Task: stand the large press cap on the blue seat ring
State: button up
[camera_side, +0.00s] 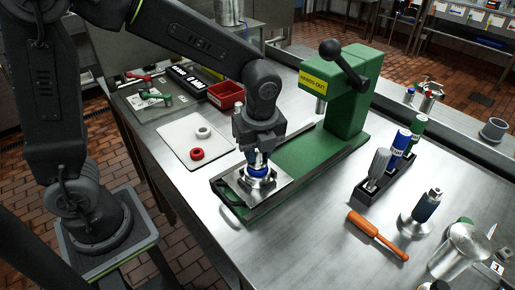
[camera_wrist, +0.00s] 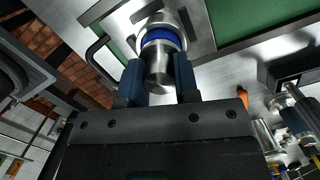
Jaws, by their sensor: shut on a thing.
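My gripper (camera_side: 257,153) points down over the front end of the green press. In the wrist view its blue fingers (camera_wrist: 158,80) are shut on a shiny metal cylinder, which I take for the large press cap (camera_wrist: 159,72). The blue seat ring (camera_wrist: 163,38) shows just beyond the cap's far end, and in the side view (camera_side: 258,171) right below the fingers. A round silver base lies under the ring on a steel plate (camera_side: 283,187). The cap and ring line up closely; I cannot tell whether the cap rests on the ring. The fingers hide part of the cap.
The green press (camera_side: 345,95) with its black-knobbed lever stands behind my gripper. A white tray (camera_side: 178,140) with a red and a white ring lies left.

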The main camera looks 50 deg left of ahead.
jog(key=shift+f, duration=0.35)
jog(key=o, duration=1.1)
jog(key=shift+c, duration=0.2)
notch_tip(320, 180, up, 14)
jog(key=d, duration=0.1)
jog(key=shift+s+d, duration=0.25)
jog(key=shift+d, duration=0.05)
jog(key=shift+s+f, duration=0.1)
jog(key=s+a+f+n+t, duration=0.1)
jog(key=s+a+n, duration=0.3)
jog(key=n, duration=0.6)
jog(key=s+a+f+n+t+h, duration=0.1)
jog(key=s+a+n+t, duration=0.2)
jog(key=s+n, duration=0.6)
jog(key=shift+a+f+n+t, duration=0.35)
jog(key=shift+n+t, duration=0.25)
jog(key=shift+n, duration=0.6)
